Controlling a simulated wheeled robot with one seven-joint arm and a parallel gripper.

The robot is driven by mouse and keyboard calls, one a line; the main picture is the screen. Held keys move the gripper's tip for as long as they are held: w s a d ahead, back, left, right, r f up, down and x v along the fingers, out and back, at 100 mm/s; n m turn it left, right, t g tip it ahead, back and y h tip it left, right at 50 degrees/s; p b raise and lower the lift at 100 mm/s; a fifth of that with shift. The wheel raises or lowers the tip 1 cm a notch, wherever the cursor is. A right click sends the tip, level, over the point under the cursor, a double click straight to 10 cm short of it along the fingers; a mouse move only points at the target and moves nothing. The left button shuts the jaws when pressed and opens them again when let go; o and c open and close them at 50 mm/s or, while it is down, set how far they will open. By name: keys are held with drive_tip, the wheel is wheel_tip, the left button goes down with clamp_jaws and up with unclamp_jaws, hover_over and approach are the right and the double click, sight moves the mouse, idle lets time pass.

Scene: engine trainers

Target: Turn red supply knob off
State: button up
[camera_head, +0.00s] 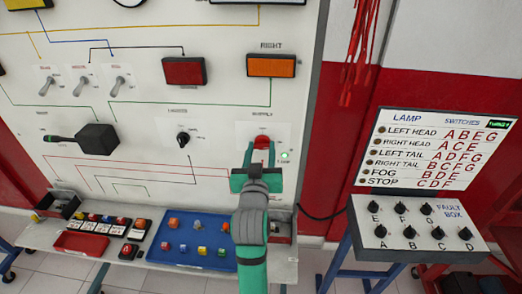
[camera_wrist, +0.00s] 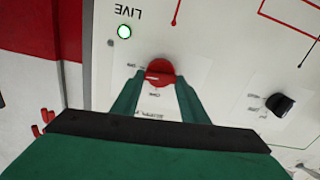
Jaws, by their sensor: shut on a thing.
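The red supply knob (camera_head: 262,142) is on a white plate under the word SUPPLY on the upright trainer board. My gripper (camera_head: 261,152) reaches it from below and is shut on it. In the wrist view the knob (camera_wrist: 160,72) sits between the tips of my two green fingers (camera_wrist: 158,80); its lower part is partly covered. A pale mark shows across the knob's face. A green lamp (camera_wrist: 124,31) labelled LIVE is lit beside it; the lamp also shows in the head view (camera_head: 284,155).
A black knob (camera_head: 183,138) and a black lever box (camera_head: 97,138) are to the left on the board. Below is a shelf with a blue tray (camera_head: 160,252) of small parts. A fault box (camera_head: 415,228) stands at the right. Red leads (camera_head: 357,45) hang at the upper right.

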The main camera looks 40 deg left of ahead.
drive_tip(key=n, duration=0.8)
drive_tip(key=shift+s+a+f+n, duration=0.1)
drive_tip(key=shift+a+n, duration=0.05)
drive_tip(key=shift+n, duration=0.25)
drive_tip(key=n, duration=0.4)
drive_tip(key=shift+f+n, duration=0.1)
drive_tip(key=shift+n, duration=0.2)
drive_tip(key=shift+f+n, duration=0.1)
drive_tip(key=shift+n, duration=1.5)
drive_tip(key=shift+a+n, duration=0.1)
drive_tip(key=shift+n, duration=0.2)
drive_tip(key=o, duration=1.1)
drive_tip(key=v, duration=1.1)
